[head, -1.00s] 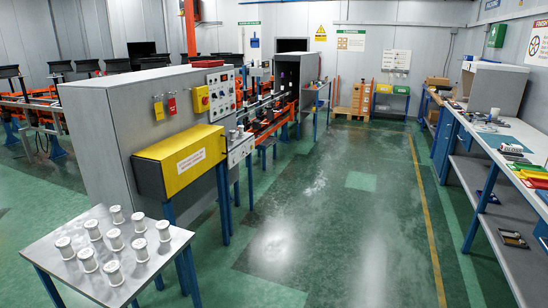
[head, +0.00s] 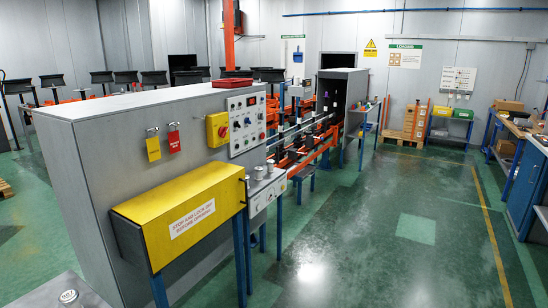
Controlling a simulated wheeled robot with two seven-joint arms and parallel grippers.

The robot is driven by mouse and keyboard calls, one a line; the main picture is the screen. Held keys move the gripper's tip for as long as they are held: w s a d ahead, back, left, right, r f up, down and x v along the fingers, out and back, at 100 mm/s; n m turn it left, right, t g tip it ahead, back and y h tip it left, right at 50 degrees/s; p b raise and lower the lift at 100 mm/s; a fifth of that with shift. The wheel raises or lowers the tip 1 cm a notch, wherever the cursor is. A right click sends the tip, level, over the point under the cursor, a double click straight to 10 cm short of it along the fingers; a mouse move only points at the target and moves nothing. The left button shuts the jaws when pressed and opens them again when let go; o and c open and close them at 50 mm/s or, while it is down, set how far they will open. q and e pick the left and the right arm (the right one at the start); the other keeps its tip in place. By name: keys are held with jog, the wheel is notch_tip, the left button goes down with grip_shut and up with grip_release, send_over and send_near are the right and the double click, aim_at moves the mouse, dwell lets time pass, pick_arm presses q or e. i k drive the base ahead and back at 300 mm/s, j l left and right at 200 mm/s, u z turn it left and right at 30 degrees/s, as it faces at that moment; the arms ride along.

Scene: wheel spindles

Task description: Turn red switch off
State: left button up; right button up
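A red rotary switch (head: 222,130) sits on a yellow box (head: 212,138) on the front of the grey machine cabinet (head: 100,170). The knob is small and I cannot tell its position. To its right is a control panel (head: 246,124) with several buttons and lights. To its left hang a yellow tag (head: 153,148) and a red tag (head: 174,140). Neither of my grippers is in view.
A yellow cover (head: 185,210) with a warning label juts out below the switch, on blue legs. A metal table corner with a white spool (head: 70,297) is at the bottom left. Green floor (head: 350,240) is open to the right. A blue bench (head: 525,185) stands at the right edge.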

aim_at(221, 131)
jog(key=i+l+u, duration=0.25)
jog(key=i, duration=0.2)
jog(key=i+l+u, duration=0.3)
jog(key=i, duration=0.15)
